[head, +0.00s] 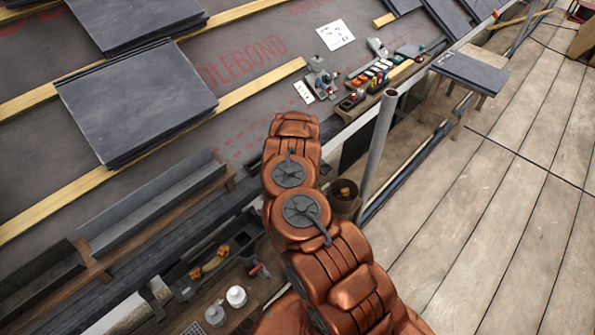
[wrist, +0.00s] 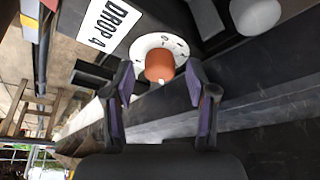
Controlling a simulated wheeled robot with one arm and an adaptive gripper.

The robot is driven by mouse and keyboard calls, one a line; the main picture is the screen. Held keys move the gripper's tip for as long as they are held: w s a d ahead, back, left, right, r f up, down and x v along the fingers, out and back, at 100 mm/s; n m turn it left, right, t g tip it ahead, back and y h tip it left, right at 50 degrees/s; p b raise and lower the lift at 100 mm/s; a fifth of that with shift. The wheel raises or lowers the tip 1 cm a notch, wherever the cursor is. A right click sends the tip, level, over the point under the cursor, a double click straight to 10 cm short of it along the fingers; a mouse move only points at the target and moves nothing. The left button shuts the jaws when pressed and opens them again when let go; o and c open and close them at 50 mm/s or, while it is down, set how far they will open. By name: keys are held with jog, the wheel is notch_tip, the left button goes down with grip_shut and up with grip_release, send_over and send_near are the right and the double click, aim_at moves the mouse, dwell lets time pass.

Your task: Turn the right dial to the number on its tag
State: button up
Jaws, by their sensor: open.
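In the wrist view a dial with an orange-red knob (wrist: 159,66) stands on a round white plate (wrist: 143,43) with small dark marks, too small to read. A white tag (wrist: 108,22) beside it reads "DROP 4". A small white mark shows at the knob's lower edge. My gripper (wrist: 160,78) is open, with one finger at each side of the knob in the picture; I cannot tell whether they touch it. Only this one dial shows there, so I cannot tell from the view whether it is the right one. In the head view my arm hides the gripper.
In the head view, a small device (head: 320,78) and a tray of coloured items (head: 368,78) lie beyond my arm. A grey post (head: 376,142) stands close to its right. Slate stacks (head: 135,100) lie on the roof. The plank deck (head: 500,200) at right is mostly clear.

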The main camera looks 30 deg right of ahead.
jog(key=shift+v, duration=3.7)
